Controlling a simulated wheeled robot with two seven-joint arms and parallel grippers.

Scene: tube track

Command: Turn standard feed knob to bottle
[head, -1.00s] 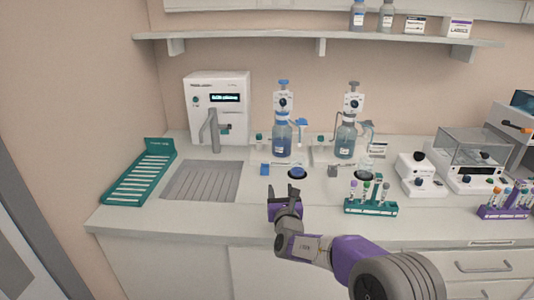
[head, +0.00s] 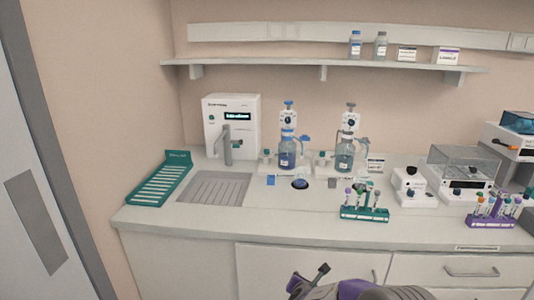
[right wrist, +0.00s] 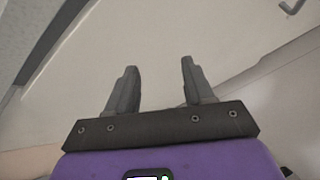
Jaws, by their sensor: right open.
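Two bottle-top dispensers stand on the counter in the head view, a blue one (head: 287,145) and a grey one (head: 346,148). My right gripper (head: 308,276) is low at the bottom, in front of the cabinet and away from the dispensers. The right wrist view shows its two fingers (right wrist: 159,68) apart and empty. My left gripper is not in view.
A white instrument (head: 241,115) with a grey spout stands behind the sink drainer (head: 213,188). A green rack (head: 160,182) lies left. A teal tube rack (head: 365,213) sits at the counter front. A shelf (head: 320,67) hangs above.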

